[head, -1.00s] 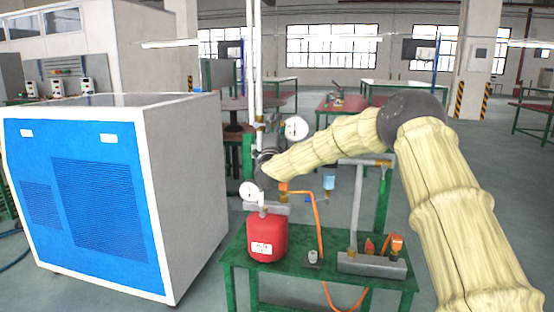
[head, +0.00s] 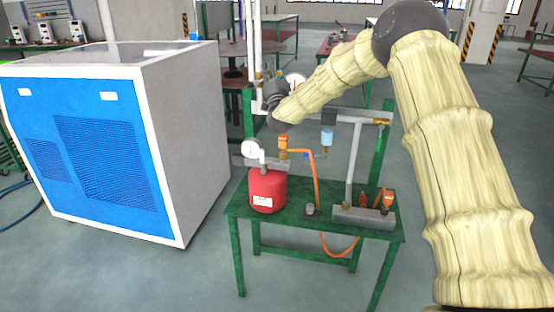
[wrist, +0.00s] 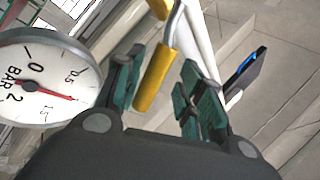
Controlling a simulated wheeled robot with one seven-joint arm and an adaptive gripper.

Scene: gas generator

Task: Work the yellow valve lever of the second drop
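The yellow valve lever (wrist: 155,75) shows in the wrist view, sloping up to the right beside a white pipe (wrist: 197,35). My gripper (wrist: 163,68) is open, with one green finger on each side of the lever in the picture. A gap shows on both sides, wider on the right; I cannot tell how deep the lever sits between the fingers. In the head view my gripper (head: 272,92) is a dark shape at the white vertical pipes, and the lever cannot be made out there.
A pressure gauge (wrist: 40,80) is close to the left finger. In the head view a green table (head: 325,222) carries a red tank (head: 267,190) and an orange hose (head: 316,180). A blue and white cabinet (head: 105,135) stands left. Open floor lies between them.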

